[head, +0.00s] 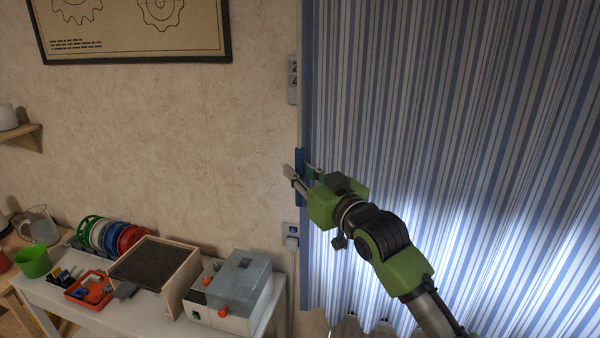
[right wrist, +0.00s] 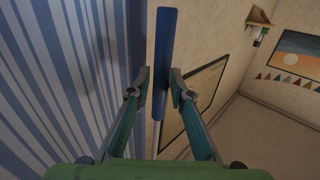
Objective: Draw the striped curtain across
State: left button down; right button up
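The striped curtain (head: 400,100), blue and white, fills the right of the head view, its left edge beside the wall. It also fills the left of the right wrist view (right wrist: 60,80). A blue upright handle bar (head: 299,160) sits at that edge; it shows in the right wrist view too (right wrist: 166,45). My right gripper (head: 302,175) straddles the bar with one finger on each side. In the right wrist view its fingertips (right wrist: 160,80) are a little apart, with a narrow gap beside the bar. My left gripper is out of view.
Switches (head: 292,80) and a socket with a plug (head: 292,238) are on the wall left of the curtain. Below left, a white table (head: 60,303) holds a grey-lidded box (head: 240,280), a red tray (head: 88,290) and several spools. The wall between is clear.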

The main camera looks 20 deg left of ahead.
jog(key=v, duration=1.2)
jog(key=shift+f, duration=0.1)
